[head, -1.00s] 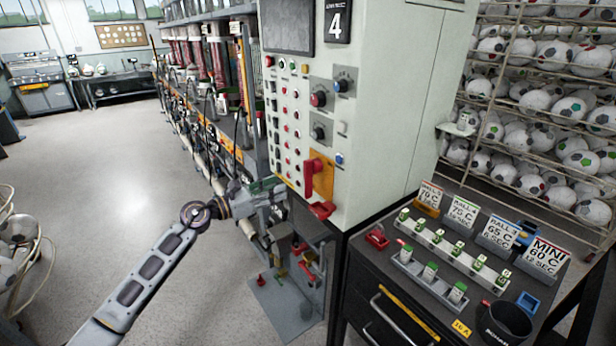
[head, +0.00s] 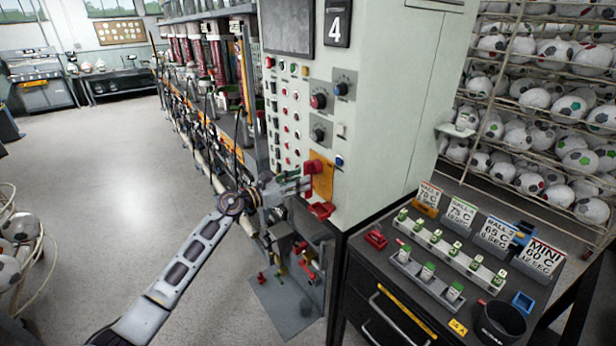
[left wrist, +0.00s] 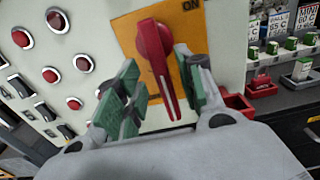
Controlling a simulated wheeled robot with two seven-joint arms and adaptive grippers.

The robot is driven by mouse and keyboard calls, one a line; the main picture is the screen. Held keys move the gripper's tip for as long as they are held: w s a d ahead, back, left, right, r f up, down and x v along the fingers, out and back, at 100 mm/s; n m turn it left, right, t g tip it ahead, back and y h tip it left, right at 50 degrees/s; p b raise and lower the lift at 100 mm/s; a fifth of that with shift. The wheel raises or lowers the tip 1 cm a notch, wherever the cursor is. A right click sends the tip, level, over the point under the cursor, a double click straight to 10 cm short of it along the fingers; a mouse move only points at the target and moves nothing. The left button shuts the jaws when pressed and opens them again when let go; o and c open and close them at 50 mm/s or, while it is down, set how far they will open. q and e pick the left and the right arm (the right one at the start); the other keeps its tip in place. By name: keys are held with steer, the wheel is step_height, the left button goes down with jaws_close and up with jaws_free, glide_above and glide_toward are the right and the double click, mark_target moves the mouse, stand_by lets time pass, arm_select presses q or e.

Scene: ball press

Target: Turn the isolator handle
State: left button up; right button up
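The isolator handle is a red lever on a yellow-orange plate on the grey control cabinet. In the head view the handle (head: 313,168) is partly covered by my left gripper (head: 298,184). In the left wrist view the handle (left wrist: 153,50) hangs roughly downward, and the word ON shows at the plate's (left wrist: 190,45) upper right. My left gripper (left wrist: 163,95) is open, its green-padded fingers one on each side of the handle's lower part. Gaps show between the pads and the handle. My right gripper is in neither view.
A red bracket-like part (head: 322,210) sits just below the plate. Rows of buttons and knobs (head: 318,101) cover the panel to the left and above. A dark bench (head: 370,265) with sample racks and signs stands at the right. Open floor (head: 110,190) lies left.

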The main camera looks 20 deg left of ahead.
mark_target(308, 198)
arm_select(q)
steer(key=x, duration=0.2)
steer(key=shift+w+d, duration=0.2)
steer(key=shift+w, duration=0.05)
steer(key=shift+w+d, duration=0.3)
steer(key=shift+w, duration=0.05)
steer(key=shift+w+d, duration=0.15)
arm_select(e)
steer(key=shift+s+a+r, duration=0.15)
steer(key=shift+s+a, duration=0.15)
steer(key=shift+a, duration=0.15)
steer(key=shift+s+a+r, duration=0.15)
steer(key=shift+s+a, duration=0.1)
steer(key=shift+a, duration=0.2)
arm_select(q)
steer(key=c, duration=0.7)
jaws_close()
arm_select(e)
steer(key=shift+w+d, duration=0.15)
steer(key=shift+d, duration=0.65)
